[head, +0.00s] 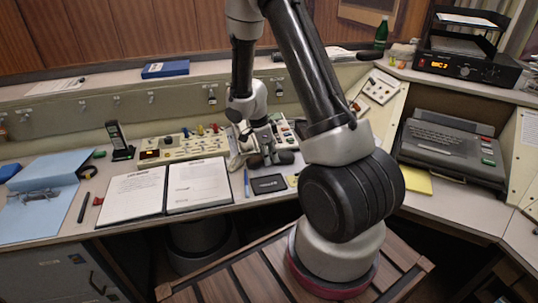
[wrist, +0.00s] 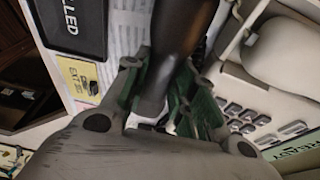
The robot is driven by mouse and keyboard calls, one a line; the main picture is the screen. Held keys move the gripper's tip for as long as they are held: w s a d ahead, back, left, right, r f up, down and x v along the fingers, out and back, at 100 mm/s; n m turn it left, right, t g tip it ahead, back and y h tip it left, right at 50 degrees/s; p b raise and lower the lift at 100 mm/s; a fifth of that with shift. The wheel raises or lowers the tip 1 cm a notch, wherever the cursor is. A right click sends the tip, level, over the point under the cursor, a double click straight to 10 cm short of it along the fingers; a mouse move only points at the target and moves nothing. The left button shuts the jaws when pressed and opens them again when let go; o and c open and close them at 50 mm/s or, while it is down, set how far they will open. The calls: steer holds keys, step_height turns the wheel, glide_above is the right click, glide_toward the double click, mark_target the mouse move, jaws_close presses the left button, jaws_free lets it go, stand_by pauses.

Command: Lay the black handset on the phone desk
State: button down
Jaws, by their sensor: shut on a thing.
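My gripper (head: 268,158) is low over the middle of the desk. In the wrist view its green-padded fingers (wrist: 165,100) are shut on the black handset (wrist: 180,35), a smooth dark bar running up out of the picture. In the head view a dark end of the handset (head: 286,157) shows beside the fingers; the rest is hidden. A beige desk phone (head: 238,158) stands just left of the gripper. The wrist view shows its keypad (wrist: 240,118) and a pale rounded handset (wrist: 285,50) close to the right finger. I cannot tell whether the black handset touches the desk.
A black card (head: 269,184) and a blue pen (head: 246,182) lie in front of the gripper. An open binder (head: 168,188) lies left. A cordless phone (head: 118,140) stands farther left. A button panel (head: 188,142) is behind the binder. A typewriter-like machine (head: 450,145) is right.

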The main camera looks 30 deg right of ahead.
steer(key=shift+f, duration=0.1)
steer(key=c, duration=1.2)
jaws_free()
steer(key=shift+o, duration=0.2)
steer(key=s+v, duration=0.1)
steer(key=v, duration=1.1)
steer(key=s+r+n+t, duration=0.1)
steer(key=s+r+n, duration=0.3)
steer(key=r, duration=0.3)
steer(key=s+r+n+t, duration=0.1)
steer(key=s+r+n, duration=0.3)
steer(key=r, duration=0.3)
steer(key=s+a+r+n+t+y, duration=0.1)
steer(key=s+r+n, duration=0.2)
steer(key=s+n, duration=0.3)
steer(key=s+a+r+n+t+y, duration=0.1)
steer(key=s+r+n+t, duration=0.1)
steer(key=s+r+n, duration=0.2)
steer(key=s+n, duration=0.3)
steer(key=s, duration=0.2)
steer(key=shift+s+a, duration=0.3)
